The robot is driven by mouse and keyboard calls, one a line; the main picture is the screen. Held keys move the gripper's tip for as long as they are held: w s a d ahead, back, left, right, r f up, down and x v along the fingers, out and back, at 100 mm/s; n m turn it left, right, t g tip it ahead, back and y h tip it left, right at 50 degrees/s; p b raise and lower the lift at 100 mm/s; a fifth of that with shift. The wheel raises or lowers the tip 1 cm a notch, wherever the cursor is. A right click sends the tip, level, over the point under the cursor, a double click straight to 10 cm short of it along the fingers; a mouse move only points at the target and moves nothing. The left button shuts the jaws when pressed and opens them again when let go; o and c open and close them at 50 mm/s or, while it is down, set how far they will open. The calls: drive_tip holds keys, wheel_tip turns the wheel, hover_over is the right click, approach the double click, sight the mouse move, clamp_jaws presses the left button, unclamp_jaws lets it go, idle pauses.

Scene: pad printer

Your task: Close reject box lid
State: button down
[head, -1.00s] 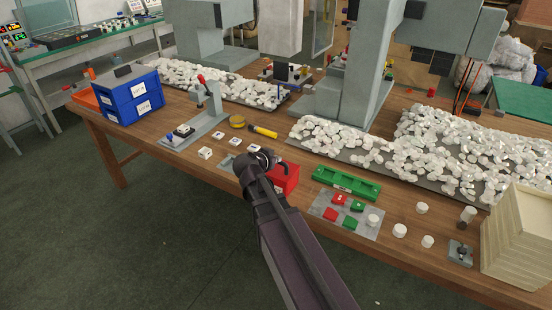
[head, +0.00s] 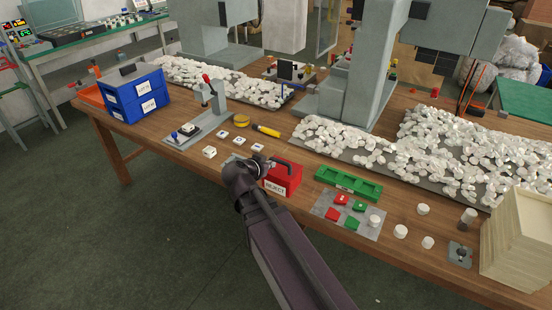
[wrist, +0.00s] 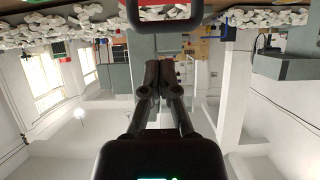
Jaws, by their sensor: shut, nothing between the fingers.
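The red reject box (head: 281,184) stands near the table's front edge in the head view, its white REJECT label facing front. A dark handle (head: 285,163) shows at its top. Part of the box is hidden behind my arm, and I cannot tell clearly how its lid stands. My gripper (wrist: 160,78) is shut and empty in the wrist view, its fingertips side by side. The dark handle loop (wrist: 165,22) is at the top of that view, apart from the fingertips. In the head view the end of my arm is just left of the box.
A green tray (head: 348,184) and a grey plate (head: 326,211) with red and green pieces lie right of the box. Small white parts (head: 240,140) lie to its left. Blue bins (head: 138,94) stand at the left end. The floor in front is clear.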

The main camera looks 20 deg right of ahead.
drive_tip(key=shift+s+a+f, duration=0.15)
drive_tip(key=shift+s+a, duration=0.7)
drive_tip(key=shift+a, duration=0.05)
drive_tip(key=s+n+g+y+p, duration=0.8)
drive_tip(key=s+n+y+p, duration=0.1)
drive_tip(key=s, duration=0.2)
drive_tip(key=shift+s+a+f+n, duration=0.2)
drive_tip(key=shift+s+f+n, duration=0.1)
drive_tip(key=shift+s+f, duration=0.1)
